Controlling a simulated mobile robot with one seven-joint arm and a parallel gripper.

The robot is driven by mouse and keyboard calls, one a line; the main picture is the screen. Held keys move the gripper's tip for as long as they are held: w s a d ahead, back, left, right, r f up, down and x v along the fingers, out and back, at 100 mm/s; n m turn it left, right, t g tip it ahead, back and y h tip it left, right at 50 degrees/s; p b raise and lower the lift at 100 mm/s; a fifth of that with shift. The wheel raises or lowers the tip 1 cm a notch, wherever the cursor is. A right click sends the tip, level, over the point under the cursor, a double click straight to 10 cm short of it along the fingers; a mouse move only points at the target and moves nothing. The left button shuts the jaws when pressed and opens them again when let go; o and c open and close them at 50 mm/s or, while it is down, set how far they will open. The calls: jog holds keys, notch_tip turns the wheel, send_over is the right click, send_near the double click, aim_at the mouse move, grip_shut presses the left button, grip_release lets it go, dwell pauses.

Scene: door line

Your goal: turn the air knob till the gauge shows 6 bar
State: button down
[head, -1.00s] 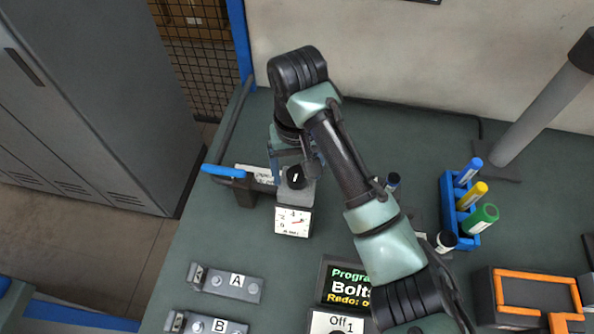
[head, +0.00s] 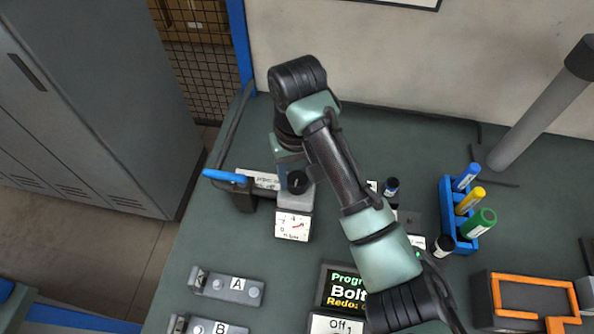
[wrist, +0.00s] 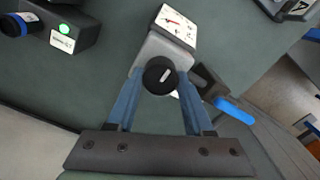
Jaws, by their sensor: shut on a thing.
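The air knob (head: 297,182) is a round black knob on a grey block at the left part of the bench. In the wrist view the knob (wrist: 160,76) shows a white mark slanting up to the right. My gripper (wrist: 159,78) has its two blue fingers on either side of the knob and is shut on it. The white gauge (head: 292,227) stands just in front of the knob, with a red needle pointing up and to the right. The gauge (wrist: 175,25) also shows in the wrist view; its figures are too small to read surely.
A blue-handled lever (head: 225,176) stands close to the left of the knob. Plates A (head: 228,288) and B lie in front. A program display (head: 343,290) is at front centre. A blue marker rack (head: 459,215) stands to the right.

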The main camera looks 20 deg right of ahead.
aim_at(297, 177)
dwell(0.3)
jog(key=shift+c, duration=1.4)
grip_release()
jog(key=shift+r, duration=0.1)
notch_tip(297, 177, up, 13)
jog(key=p, duration=0.6)
